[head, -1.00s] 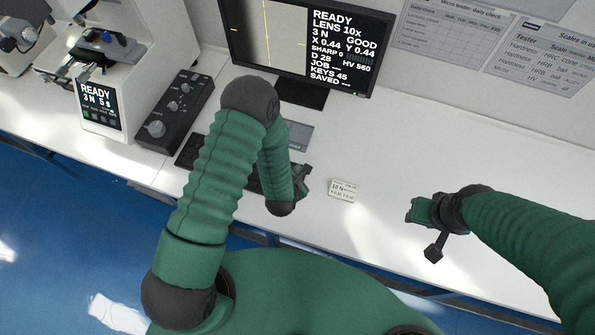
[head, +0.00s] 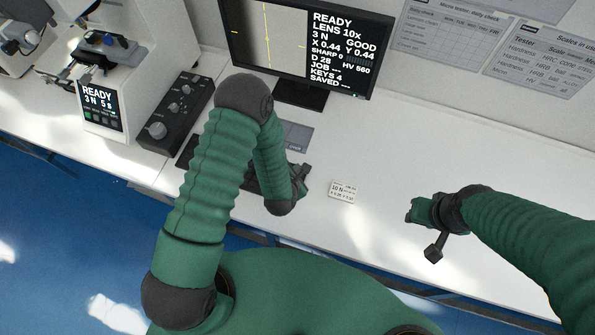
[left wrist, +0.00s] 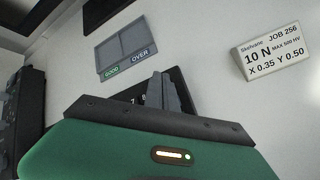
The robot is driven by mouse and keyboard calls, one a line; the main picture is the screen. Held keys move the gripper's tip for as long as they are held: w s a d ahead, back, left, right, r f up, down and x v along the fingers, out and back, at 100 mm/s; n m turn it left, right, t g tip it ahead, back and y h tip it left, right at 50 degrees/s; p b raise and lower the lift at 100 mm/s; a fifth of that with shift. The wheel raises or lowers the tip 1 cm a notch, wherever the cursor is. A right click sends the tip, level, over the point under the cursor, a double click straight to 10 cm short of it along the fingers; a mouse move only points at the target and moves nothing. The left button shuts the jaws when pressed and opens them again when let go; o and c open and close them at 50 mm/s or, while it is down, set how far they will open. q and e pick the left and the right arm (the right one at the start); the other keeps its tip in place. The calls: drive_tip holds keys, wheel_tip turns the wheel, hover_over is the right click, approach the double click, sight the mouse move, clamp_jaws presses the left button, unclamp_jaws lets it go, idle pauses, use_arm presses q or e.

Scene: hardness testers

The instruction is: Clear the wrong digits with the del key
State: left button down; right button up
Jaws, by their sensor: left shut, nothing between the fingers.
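The dark keypad (left wrist: 182,84) lies under my left gripper (left wrist: 163,92) in the left wrist view. The gripper is shut and empty, its fingertips over the keys. The fingers hide most keys, so I cannot tell which key is below or whether they touch. In the head view my left gripper (head: 302,174) is partly behind my own arm. The monitor (head: 305,45) reads KEYS 4, JOB with dashes and SAVED with dashes. The job card (left wrist: 272,50) reads JOB 256, 10 N, X 0.35 Y 0.50. My right gripper (head: 420,212) hangs over the bench's right part, away from the keypad.
A grey two-part tray (left wrist: 126,47) marked GOOD and OVER lies beyond the keypad. A black control box with knobs (head: 174,112) and the white tester (head: 118,110) stand at the left. The bench (head: 440,140) is clear right of the monitor.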

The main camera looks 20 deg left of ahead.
use_arm(q)
wheel_tip(320, 180, up, 5)
drive_tip(key=p, duration=0.3)
drive_tip(key=shift+p, duration=0.4)
idle(2.2)
wheel_tip(320, 180, up, 4)
drive_tip(key=p, duration=0.3)
drive_tip(key=shift+a+f, duration=0.1)
drive_tip(key=shift+f, duration=0.1)
drive_tip(key=shift+w+f, duration=0.1)
